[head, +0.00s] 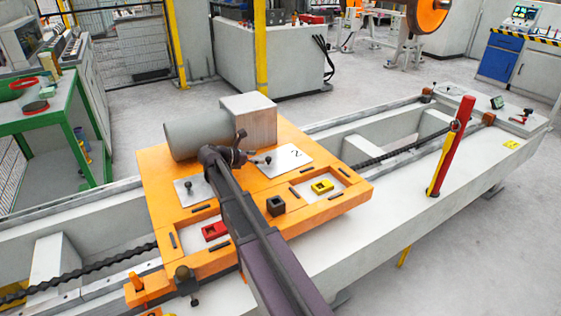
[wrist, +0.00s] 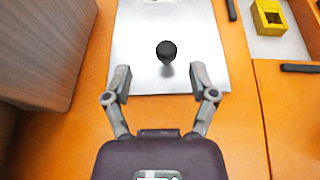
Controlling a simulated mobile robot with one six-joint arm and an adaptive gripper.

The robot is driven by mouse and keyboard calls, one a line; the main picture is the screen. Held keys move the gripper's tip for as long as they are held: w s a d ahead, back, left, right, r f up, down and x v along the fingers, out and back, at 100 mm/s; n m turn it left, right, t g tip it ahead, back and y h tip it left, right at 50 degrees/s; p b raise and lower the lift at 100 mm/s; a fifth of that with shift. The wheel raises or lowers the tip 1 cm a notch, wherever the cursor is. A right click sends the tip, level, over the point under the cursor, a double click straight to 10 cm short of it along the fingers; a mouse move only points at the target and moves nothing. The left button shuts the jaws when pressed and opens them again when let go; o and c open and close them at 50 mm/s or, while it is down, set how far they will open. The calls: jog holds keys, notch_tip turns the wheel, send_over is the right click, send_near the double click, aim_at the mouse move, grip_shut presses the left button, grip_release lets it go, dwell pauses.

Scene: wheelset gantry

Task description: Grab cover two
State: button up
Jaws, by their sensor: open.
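Cover two (head: 290,158) is a flat white plate marked "2", lying on the orange platform; it also shows in the wrist view (wrist: 135,35). A black knob (wrist: 167,50) stands up from the plate. My gripper (wrist: 161,80) is open and empty, its two fingers spread at the near edge of the plate with the knob ahead, between their lines. In the head view my gripper (head: 258,160) reaches in from the left of the plate. Whether it touches the plate cannot be told.
The orange platform (head: 155,190) carries a grey cylinder (head: 195,135) and block (head: 248,118) beside my gripper. Another knobbed plate (head: 188,192) lies left of it. Yellow (head: 322,187), black (head: 276,205) and red (head: 214,231) square pieces sit near the front. A red-yellow post (head: 452,150) stands at right.

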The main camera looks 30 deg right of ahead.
aim_at(269, 157)
jog(key=shift+s+b+x, duration=0.15)
jog(key=shift+b+x, duration=0.3)
jog(key=shift+x, duration=0.55)
jog(key=shift+s+b+x, duration=0.2)
jog(key=shift+b+x, duration=0.25)
jog(key=shift+x, duration=0.6)
jog(key=shift+d+f, duration=0.3)
jog(key=shift+d, duration=0.25)
grip_shut()
